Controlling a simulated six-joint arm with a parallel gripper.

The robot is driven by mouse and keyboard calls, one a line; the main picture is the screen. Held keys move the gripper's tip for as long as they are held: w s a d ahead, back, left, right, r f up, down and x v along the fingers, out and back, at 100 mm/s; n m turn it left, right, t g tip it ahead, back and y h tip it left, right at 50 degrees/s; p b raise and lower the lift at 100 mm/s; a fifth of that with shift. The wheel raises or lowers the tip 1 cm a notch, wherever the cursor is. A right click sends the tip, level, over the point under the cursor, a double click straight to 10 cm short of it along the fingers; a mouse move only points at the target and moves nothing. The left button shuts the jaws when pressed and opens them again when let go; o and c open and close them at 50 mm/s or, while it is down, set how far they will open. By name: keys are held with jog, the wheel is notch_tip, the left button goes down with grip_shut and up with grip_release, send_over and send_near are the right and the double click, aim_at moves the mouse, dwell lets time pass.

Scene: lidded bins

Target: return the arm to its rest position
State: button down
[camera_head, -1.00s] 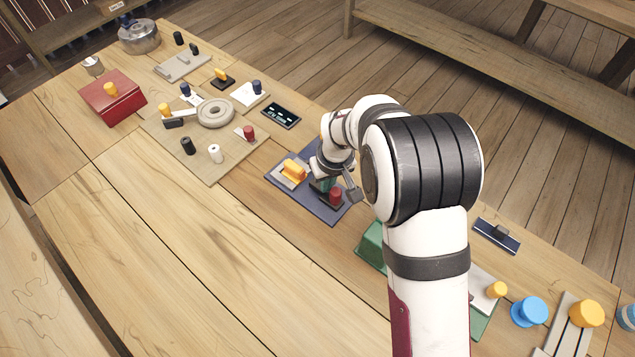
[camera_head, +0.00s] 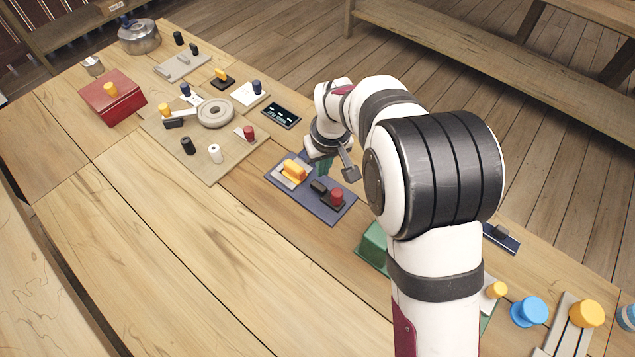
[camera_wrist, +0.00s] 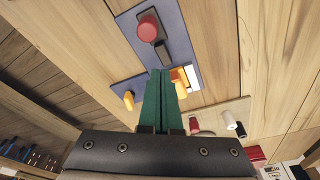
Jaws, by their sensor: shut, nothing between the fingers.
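My gripper (camera_head: 324,164) is shut and empty, raised above the far edge of a dark blue board (camera_head: 316,203). In the wrist view its green fingers (camera_wrist: 158,85) lie together over the board (camera_wrist: 178,45). The board carries an orange handle (camera_head: 294,168), a small black block (camera_head: 319,187) and a red knob (camera_head: 337,195). The red knob also shows in the wrist view (camera_wrist: 148,30), apart from the fingers. The fingers partly cover the orange handle there. My arm bends over the table's right part and hides some of it.
A light board with a grey ring (camera_head: 215,112) and several knobs lies to the left. A red box (camera_head: 113,98) and a metal pot (camera_head: 139,37) stand farther left. A green box (camera_head: 373,246) is partly behind my arm. The front of the table (camera_head: 170,240) is clear.

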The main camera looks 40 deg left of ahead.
jog(key=shift+v, duration=0.9)
jog(key=shift+w+a, duration=0.1)
jog(key=shift+a, duration=0.05)
jog(key=d+r+m+t+y, duration=0.15)
jog(key=d+r+m, duration=0.35)
jog(key=d+r, duration=0.6)
jog(key=d+r+m+t+h, duration=0.15)
jog(key=d+r+m, duration=0.45)
jog(key=d, duration=0.8)
jog(key=s+d+r+m+t, duration=0.25)
jog(key=s+d+m, duration=0.25)
jog(key=s+d, duration=0.35)
jog(key=s+f+m+g, duration=0.1)
jog(key=s+f+g, duration=0.6)
jog(key=s+f, duration=0.2)
jog(key=shift+s+d+m, duration=0.3)
jog(key=shift+s+d, duration=0.15)
jog(key=shift+s, duration=0.1)
